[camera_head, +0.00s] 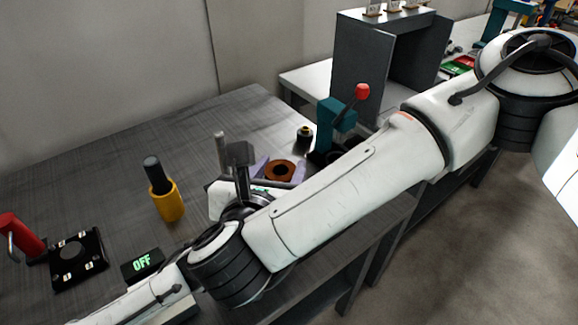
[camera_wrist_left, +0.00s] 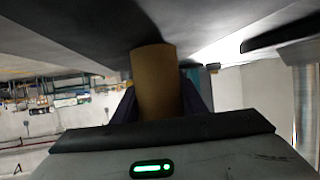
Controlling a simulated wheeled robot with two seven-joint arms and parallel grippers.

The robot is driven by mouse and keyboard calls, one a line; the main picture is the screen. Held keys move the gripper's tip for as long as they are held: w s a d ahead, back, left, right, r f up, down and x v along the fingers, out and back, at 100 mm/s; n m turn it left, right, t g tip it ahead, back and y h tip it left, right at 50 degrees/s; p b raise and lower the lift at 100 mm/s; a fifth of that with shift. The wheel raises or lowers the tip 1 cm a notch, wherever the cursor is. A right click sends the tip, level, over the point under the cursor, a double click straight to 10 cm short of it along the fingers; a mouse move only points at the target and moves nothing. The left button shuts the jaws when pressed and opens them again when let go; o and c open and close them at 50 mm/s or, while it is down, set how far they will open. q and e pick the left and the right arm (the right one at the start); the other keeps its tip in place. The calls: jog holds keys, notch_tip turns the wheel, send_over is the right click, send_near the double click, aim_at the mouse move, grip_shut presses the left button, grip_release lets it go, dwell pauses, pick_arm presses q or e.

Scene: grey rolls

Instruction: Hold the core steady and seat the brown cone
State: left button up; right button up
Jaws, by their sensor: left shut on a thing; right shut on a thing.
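The brown cone (camera_head: 279,170) shows with a round dark hole, over the bench. The purple fingers of my right gripper (camera_head: 279,172) stand on either side of it, shut on it. In the left wrist view, a plain tan tube, which I take for the core (camera_wrist_left: 156,82), stands between the dark purple fingers of my left gripper (camera_wrist_left: 158,100). That gripper is shut on it. The tube's far end meets a dark grey surface at the top of that view. I cannot make out the left gripper or the tube in the head view, and my white arm covers part of the bench.
A yellow cup with a black-handled tool (camera_head: 168,203) stands on the grey bench (camera_head: 95,155). A small dark roll (camera_head: 304,134) and a teal clamp with red knob (camera_head: 337,122) stand behind the cone.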

jog(key=shift+f, duration=2.9)
jog(key=shift+f, duration=0.15)
jog(key=shift+f, duration=0.75)
jog(key=o, duration=1.3)
jog(key=shift+o, duration=0.2)
jog(key=shift+f, duration=0.1)
